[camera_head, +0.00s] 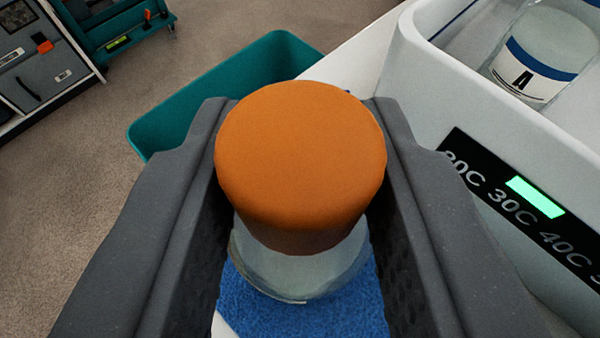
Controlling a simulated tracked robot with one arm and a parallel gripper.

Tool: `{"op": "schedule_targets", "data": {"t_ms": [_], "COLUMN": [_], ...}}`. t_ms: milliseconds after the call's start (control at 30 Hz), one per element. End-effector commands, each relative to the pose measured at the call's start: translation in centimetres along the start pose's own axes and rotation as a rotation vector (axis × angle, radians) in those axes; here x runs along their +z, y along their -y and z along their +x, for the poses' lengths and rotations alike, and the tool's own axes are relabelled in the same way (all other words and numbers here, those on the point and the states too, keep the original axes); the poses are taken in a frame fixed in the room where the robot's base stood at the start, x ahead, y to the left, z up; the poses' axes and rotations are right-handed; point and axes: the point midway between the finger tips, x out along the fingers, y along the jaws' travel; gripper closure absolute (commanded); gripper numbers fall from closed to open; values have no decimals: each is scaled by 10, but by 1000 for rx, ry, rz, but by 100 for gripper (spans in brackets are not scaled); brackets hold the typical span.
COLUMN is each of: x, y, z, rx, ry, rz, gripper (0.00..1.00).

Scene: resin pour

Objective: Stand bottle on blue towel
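The bottle has a round orange cap (300,155) and a clear, pale body (298,272) below it, in the middle of the view. My gripper (300,110) has one dark grey finger on each side of the bottle, close against the cap, and looks shut on it. The bottle looks about upright, seen from above. The blue towel (300,315) shows beneath and in front of the bottle. The cap hides most of the body, and I cannot tell whether the base touches the towel.
A white bath (420,75) with a temperature panel (535,197) stands close on the right. Another bottle marked A (535,65) is inside it. A teal bin (165,125) is behind on the left. A toolbox (45,60) and teal cart (115,30) stand farther back on the carpet.

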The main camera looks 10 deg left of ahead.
Motion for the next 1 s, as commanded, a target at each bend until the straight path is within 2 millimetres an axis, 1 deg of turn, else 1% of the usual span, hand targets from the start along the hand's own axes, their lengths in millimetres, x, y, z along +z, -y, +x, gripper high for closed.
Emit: {"op": "schedule_targets", "data": {"t_ms": [133, 167, 200, 233, 533, 667, 867, 1000], "x": [2, 2, 2, 2, 1, 0, 0, -2], "y": [0, 0, 0, 0, 0, 0, 0, 0], "z": [1, 1, 1, 1, 0, -3, -20, -39], "rx": [0, 0, 0, 0, 0, 0, 1, 2], "ry": [0, 0, 0, 0, 1, 2, 3, 0], "rz": [1, 0, 0, 0, 0, 1, 1, 0], "gripper": [100, 63, 52, 50, 50, 50, 50, 50]}}
